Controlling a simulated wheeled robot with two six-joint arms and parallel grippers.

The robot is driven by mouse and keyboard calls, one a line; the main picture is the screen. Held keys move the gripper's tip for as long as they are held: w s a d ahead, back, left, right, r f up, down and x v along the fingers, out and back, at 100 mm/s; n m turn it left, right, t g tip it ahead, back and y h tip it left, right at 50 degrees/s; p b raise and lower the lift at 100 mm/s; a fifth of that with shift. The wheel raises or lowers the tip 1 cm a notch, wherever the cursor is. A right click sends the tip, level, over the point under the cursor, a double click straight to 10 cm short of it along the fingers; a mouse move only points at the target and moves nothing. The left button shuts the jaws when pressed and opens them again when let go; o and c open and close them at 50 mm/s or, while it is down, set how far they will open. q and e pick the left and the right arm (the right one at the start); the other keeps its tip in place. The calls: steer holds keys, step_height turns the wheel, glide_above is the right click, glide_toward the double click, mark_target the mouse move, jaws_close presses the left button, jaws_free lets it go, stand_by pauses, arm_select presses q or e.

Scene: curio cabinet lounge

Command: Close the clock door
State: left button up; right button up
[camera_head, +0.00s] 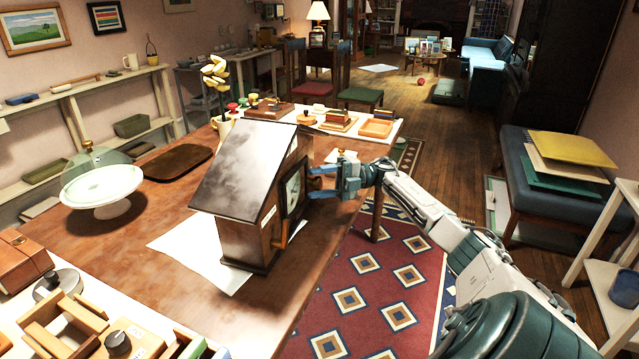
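The clock (240,192) is a house-shaped wooden case with a dark sloping roof, standing on the table with its front turned to the right. Its door (293,191) is a dark-framed panel on that front, seen at a steep angle; I cannot tell how far it stands from the case. An orange-brown piece (281,236) juts out low on the front. My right gripper (314,181) is just right of the door, its fingers apart and pointing left toward it. I see nothing between them, and contact with the door is unclear. My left gripper is out of view.
The wooden table (165,226) carries a white sheet (200,258) under the clock and a cake stand (102,190) at left. Wooden boxes (60,325) crowd the near left corner. Right of the table is open floor with a red patterned rug (370,290); a blue bench (545,195) stands farther right.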

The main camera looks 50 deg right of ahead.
steer(key=shift+s+d, duration=0.2)
steer(key=shift+d, duration=0.2)
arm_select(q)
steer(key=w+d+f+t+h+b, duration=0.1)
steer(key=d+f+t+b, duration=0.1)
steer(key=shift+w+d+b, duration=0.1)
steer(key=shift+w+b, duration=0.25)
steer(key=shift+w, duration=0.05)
arm_select(e)
steer(key=v, duration=1)
